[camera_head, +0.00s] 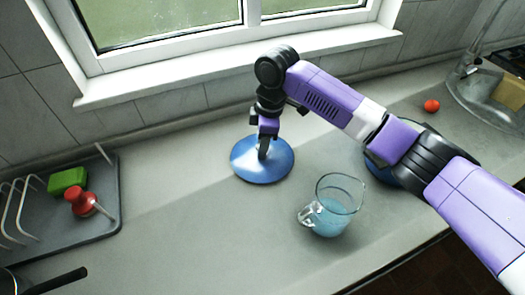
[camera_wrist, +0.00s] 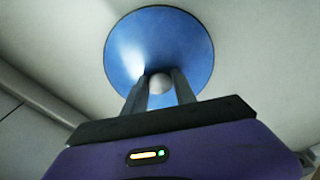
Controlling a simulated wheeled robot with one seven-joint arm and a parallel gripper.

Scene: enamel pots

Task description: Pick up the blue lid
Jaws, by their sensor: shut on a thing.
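The blue lid (camera_head: 262,168) is a round, shallow disc at the middle of the counter, below the window. In the wrist view the blue lid (camera_wrist: 160,35) fills the top middle, with a pale round knob (camera_wrist: 159,83) at its centre. My gripper (camera_head: 264,150) points down over the lid's centre. In the wrist view my gripper (camera_wrist: 160,86) has its two dark fingers on either side of the knob, shut on it. Whether the lid rests on the counter or is slightly raised, I cannot tell. My fingers partly hide the lid's middle.
A glass jug (camera_head: 331,208) with bluish contents stands right of the lid, nearer the front. Another blue round thing (camera_head: 380,172) is mostly hidden behind my arm. A small red ball (camera_head: 431,105) lies right, near the sink. A dark tray (camera_head: 104,218) holds a green sponge (camera_head: 67,180).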

